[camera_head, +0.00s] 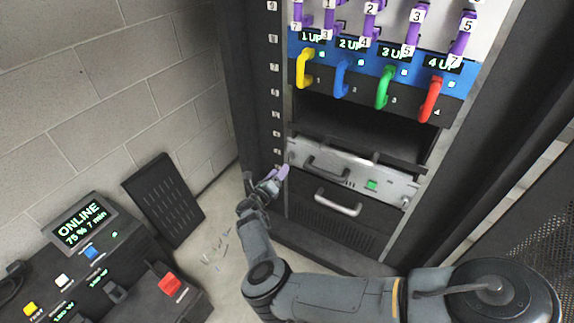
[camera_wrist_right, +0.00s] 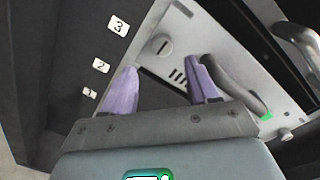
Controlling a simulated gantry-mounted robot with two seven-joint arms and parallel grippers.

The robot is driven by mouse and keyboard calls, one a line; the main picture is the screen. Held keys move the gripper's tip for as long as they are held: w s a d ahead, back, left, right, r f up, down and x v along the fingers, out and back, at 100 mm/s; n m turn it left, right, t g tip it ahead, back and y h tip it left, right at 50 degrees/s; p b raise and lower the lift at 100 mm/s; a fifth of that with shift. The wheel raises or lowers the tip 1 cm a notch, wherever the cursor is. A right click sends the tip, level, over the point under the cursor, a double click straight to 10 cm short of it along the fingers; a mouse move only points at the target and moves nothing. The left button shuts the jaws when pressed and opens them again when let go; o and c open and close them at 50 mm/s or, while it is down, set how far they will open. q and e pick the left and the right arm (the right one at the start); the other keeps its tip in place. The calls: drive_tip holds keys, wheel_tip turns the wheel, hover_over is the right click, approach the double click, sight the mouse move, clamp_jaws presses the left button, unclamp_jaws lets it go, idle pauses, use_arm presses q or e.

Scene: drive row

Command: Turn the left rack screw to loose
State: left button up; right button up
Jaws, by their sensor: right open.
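The left rack screw (camera_wrist_right: 160,46) is a round grey head with a dark slot, at the left end of the silver server panel (camera_wrist_right: 198,28). In the wrist view it lies beyond and between my fingertips, with no contact visible. My right gripper (camera_wrist_right: 160,68) is open and empty, its two purple fingers spread. In the head view my right gripper (camera_head: 278,173) is at the left end of the silver panel (camera_head: 385,180), just below the screw (camera_head: 291,157). My left gripper is not in view.
A dark handle (camera_wrist_right: 232,88) stands close to my right finger. The rack rail (camera_wrist_right: 75,90) carries number labels. Above are coloured drive handles, including a yellow one (camera_head: 304,68). A lower silver handle (camera_head: 338,203) juts out. A console (camera_head: 85,255) stands at left.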

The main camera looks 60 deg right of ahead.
sight(289, 158)
drive_tip(key=d+b, duration=0.1)
drive_tip(key=d, duration=0.4)
drive_tip(key=shift+w+d+r+b, duration=0.15)
drive_tip(key=shift+d+b, duration=0.2)
drive_tip(key=shift+d, duration=0.4)
drive_tip(key=shift+w+d+b, duration=0.1)
drive_tip(key=shift+d+b, duration=0.2)
drive_tip(key=shift+b, duration=0.1)
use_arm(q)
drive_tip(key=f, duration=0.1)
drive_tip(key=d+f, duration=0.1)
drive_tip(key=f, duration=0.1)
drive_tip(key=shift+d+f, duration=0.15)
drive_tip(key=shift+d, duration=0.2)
use_arm(e)
drive_tip(key=shift+d+r, duration=0.1)
drive_tip(key=shift+d, duration=0.2)
drive_tip(key=shift+a, duration=0.1)
drive_tip(key=c, duration=1)
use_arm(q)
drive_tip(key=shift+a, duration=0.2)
use_arm(e)
drive_tip(key=shift+c, duration=0.2)
